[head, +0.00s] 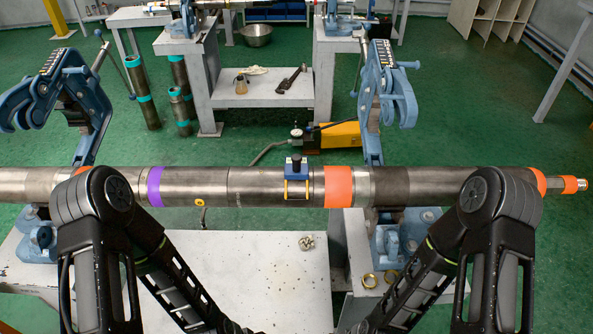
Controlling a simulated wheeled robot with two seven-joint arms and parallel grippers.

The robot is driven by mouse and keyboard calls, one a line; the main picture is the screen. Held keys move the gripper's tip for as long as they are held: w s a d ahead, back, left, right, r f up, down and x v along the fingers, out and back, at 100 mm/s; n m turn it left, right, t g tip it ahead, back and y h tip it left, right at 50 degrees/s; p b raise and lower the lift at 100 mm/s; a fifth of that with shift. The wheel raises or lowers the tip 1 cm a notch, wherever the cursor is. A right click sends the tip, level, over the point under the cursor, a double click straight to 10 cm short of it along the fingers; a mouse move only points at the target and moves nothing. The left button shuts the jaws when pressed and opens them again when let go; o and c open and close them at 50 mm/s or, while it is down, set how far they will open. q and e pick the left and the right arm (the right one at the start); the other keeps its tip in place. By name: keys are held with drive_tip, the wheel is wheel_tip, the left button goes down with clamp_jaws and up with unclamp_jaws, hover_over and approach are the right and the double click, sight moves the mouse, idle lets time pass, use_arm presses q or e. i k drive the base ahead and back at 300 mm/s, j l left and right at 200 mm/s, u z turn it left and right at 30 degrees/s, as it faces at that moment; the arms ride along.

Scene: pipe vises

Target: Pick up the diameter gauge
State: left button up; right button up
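A long grey steel pipe (265,186) lies across the view with purple and orange bands on it. A small blue device with a black knob and yellow side hooks (297,170) sits on top of the pipe, left of the wide orange band; it looks like the diameter gauge, though I cannot be sure. Both of my arms show at the front, with their forearms running down and inward to the bottom edge. Neither gripper is in view, and nothing held can be seen.
Open blue vises stand at the pipe's left (95,105) and right (385,95). Two brass rings (380,278) and a small metal fitting (306,242) lie on the near white tables. A yellow pump (340,134) and a far bench (265,95) stand behind.

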sight(296, 166)
drive_tip(key=l+z, duration=0.25)
drive_tip(key=z, duration=0.25)
drive_tip(key=l+z, duration=0.3)
drive_tip(key=z, duration=0.15)
